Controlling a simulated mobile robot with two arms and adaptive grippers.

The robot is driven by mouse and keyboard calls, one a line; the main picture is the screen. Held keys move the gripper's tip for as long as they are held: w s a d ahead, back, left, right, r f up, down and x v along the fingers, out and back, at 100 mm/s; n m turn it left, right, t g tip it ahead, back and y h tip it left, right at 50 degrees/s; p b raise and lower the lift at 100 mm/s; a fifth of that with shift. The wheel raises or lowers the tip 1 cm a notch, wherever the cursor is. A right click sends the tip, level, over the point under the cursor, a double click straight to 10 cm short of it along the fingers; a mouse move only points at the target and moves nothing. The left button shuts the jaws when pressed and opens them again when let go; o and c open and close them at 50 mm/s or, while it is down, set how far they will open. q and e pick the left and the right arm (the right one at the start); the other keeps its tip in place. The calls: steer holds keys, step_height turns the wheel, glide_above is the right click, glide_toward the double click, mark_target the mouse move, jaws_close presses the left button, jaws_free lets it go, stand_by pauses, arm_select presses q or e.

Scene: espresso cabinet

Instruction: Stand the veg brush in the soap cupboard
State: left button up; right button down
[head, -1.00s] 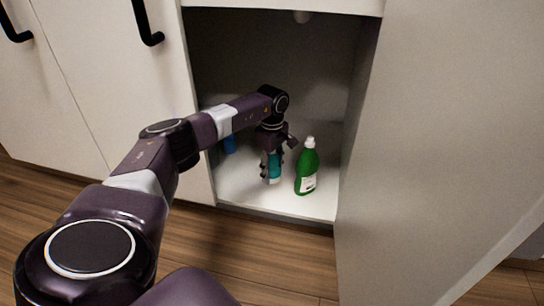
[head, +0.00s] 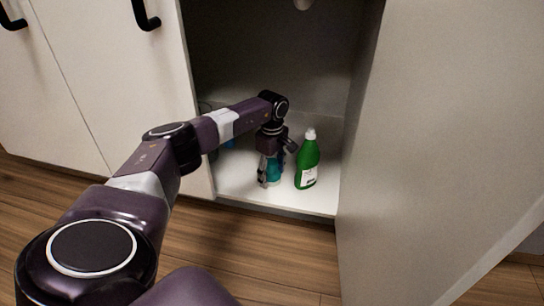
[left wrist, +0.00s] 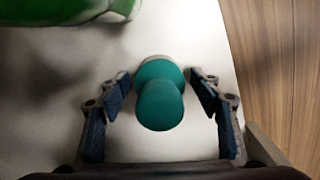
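The veg brush, a teal rounded piece (left wrist: 160,95), stands upright on the white cupboard floor. It also shows in the head view (head: 275,170), partly hidden by my gripper. My left gripper (head: 270,182) is inside the soap cupboard (head: 240,188), low over the brush. In the left wrist view, the open fingers (left wrist: 162,80) sit on both sides of the brush, with a gap on each side. My right gripper is in neither view.
A green bottle with a white cap (head: 307,165) stands just right of my gripper. A blue item (head: 229,143) is partly hidden behind my arm. The open cupboard door (head: 430,130) stands at the right. The cupboard floor's front edge is free.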

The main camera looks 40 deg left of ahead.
arm_select(q)
step_height(320, 180, up, 12)
steer(key=p, duration=0.7)
steer(key=shift+f, duration=0.15)
steer(key=shift+r+p, duration=0.3)
